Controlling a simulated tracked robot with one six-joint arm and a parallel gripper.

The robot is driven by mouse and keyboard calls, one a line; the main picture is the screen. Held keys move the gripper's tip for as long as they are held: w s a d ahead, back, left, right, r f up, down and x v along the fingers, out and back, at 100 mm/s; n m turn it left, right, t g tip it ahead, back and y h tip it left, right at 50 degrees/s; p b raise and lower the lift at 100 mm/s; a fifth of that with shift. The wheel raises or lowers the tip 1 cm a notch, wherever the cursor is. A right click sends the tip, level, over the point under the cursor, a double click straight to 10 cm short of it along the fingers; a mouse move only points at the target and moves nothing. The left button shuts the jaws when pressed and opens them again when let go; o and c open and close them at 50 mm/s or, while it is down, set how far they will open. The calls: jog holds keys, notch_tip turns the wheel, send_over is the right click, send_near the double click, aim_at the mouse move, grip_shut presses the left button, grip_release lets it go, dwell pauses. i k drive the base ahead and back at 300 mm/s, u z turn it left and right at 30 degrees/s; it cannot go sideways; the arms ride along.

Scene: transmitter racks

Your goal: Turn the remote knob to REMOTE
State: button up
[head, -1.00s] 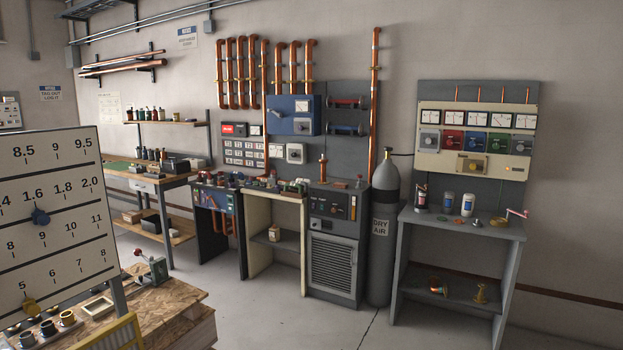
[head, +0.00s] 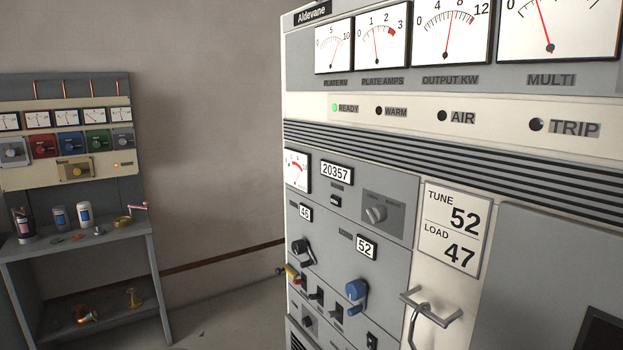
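A tall transmitter cabinet (head: 400,160) fills the right of the head view. On its front, a pale grey rotary knob (head: 376,213) sits on a darker grey plate, under the vent slots; the lettering on the plate is too small to read. I cannot tell for sure that this is the remote knob. Lower down are a black crank knob (head: 303,251) and a blue knob (head: 356,290). My gripper is not in view.
Meters and a lit green READY lamp (head: 334,107) are above. A TUNE 52, LOAD 47 card (head: 456,230) and a protruding T-shaped handle (head: 430,312) are right of the knobs. A grey bench (head: 80,251) stands at left, with clear floor (head: 228,318) between.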

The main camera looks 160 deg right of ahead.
aim_at(378, 213)
jog(key=z, duration=0.2)
jog(key=k, duration=0.4)
jog(key=z, duration=4.95)
